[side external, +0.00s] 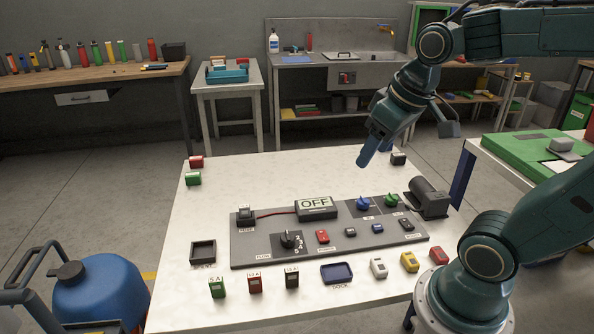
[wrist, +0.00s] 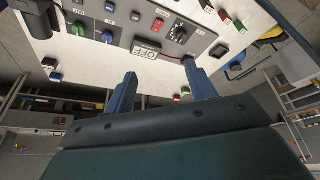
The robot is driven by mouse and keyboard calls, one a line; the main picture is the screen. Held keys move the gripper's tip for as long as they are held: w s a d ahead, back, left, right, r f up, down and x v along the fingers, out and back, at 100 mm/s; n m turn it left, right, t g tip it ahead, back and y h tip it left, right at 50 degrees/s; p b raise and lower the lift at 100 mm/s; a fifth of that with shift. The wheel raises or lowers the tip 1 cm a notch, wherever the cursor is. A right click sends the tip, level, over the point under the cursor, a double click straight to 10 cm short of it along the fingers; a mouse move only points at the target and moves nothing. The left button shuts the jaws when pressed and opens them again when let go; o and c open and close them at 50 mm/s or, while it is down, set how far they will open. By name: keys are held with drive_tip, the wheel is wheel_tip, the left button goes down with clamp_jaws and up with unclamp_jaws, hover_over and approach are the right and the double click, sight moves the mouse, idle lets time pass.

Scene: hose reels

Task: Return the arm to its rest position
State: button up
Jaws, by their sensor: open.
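My gripper (side external: 366,160) hangs in the air above the far right part of the white table (side external: 260,172), pointing down. In the wrist view my gripper (wrist: 160,74) shows two blue fingers spread apart with nothing between them. A grey control panel (side external: 275,250) lies on the table below and in front of it. The panel carries a display (side external: 316,208) reading OFF, a black dial (side external: 290,240), a blue knob (side external: 363,203) and a green knob (side external: 391,200). The gripper is apart from all of these.
A dark motor-like cylinder (side external: 428,197) stands at the panel's right end. Several small coloured blocks, an empty square tray (side external: 203,252) and a blue dock tray (side external: 337,273) lie around the panel. Benches stand behind. The table's far middle is clear.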

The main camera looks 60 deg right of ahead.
drive_tip(key=s+a+n+t+y, duration=0.1)
drive_tip(key=s+a, duration=0.3)
drive_tip(key=shift+s+a, duration=0.3)
